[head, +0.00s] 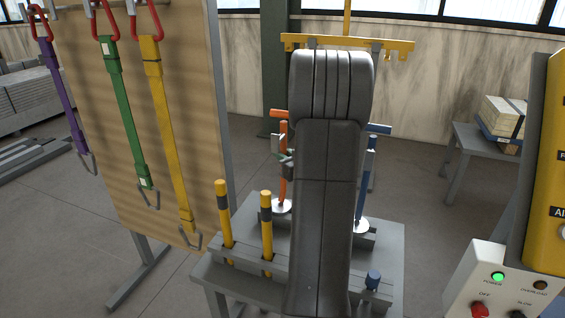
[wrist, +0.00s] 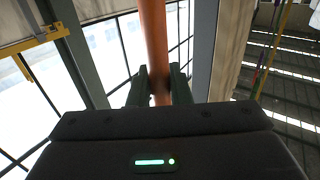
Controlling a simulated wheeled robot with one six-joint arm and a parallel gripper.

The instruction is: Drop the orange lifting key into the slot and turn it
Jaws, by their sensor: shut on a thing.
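The orange lifting key (head: 283,185) stands upright on the left side of the grey stand, with its crossbar handle at the top. Its lower end is at a white disc (head: 281,207); I cannot tell whether it touches or enters it. My gripper (head: 283,156) is shut on the key's shaft below the handle, partly hidden behind my dark arm. In the wrist view the orange shaft (wrist: 153,40) runs between the two dark fingers of my gripper (wrist: 158,88). I cannot make out the slot; my arm covers the middle of the stand.
A blue key (head: 366,170) stands at another white disc (head: 358,226) on the right. Two yellow-and-black handles (head: 223,205) (head: 267,225) rise from the grey stand's (head: 235,275) front left. A board with hanging straps (head: 165,130) is at left, a control box (head: 500,285) at right.

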